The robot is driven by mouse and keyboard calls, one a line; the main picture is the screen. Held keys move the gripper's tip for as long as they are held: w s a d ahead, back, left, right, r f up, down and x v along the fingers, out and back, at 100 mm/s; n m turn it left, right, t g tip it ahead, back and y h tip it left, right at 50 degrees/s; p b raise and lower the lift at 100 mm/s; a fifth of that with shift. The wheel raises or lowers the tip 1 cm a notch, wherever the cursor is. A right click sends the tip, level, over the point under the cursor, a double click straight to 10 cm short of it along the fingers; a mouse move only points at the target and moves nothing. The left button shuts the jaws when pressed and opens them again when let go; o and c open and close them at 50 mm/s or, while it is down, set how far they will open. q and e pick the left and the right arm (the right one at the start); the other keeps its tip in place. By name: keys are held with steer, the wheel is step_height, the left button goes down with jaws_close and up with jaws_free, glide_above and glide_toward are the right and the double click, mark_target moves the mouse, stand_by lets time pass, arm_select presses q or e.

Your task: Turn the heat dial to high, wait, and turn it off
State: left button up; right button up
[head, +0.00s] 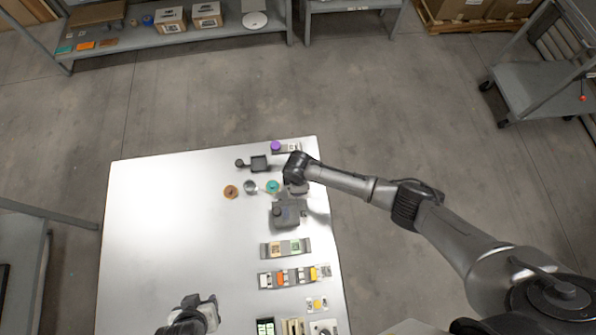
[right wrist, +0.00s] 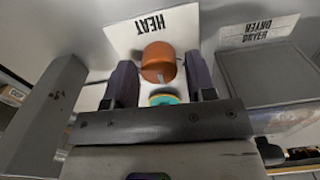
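The heat dial (right wrist: 158,62) is an orange-brown round knob in front of a white label (right wrist: 152,28) reading HEAT, which appears upside down in the right wrist view. My right gripper (right wrist: 161,85) is open, with one dark finger on each side of the dial. Small gaps seem to show between the fingers and the dial, so I see no clear grip. The dial's pointer position cannot be read. In the head view my right gripper (head: 297,168) is over the table's far right part and the dial cannot be made out. My left gripper (head: 195,308) is at the table's near edge, its opening unclear.
A teal round piece (right wrist: 165,98) lies below the dial in the wrist view. A grey box (right wrist: 270,75) with a DRYER label (right wrist: 257,32) stands right of it. Several small devices line the white table's (head: 170,220) right side; its left side is clear.

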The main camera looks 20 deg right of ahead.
steer(key=c, duration=0.7)
steer(key=shift+r+m+p, duration=0.2)
steer(key=shift+m+p, duration=0.6)
steer(key=m+p, duration=0.2)
steer(key=m, duration=0.1)
steer(key=shift+m+p, duration=0.3)
steer(key=m+p, duration=0.2)
steer(key=m, duration=0.2)
steer(key=shift+w, duration=0.1)
steer(key=shift+f+m+p, duration=0.1)
steer(key=shift+m+p, duration=0.35)
steer(key=shift+m, duration=0.85)
steer(key=o, duration=0.9)
steer(key=shift+d+f, duration=0.1)
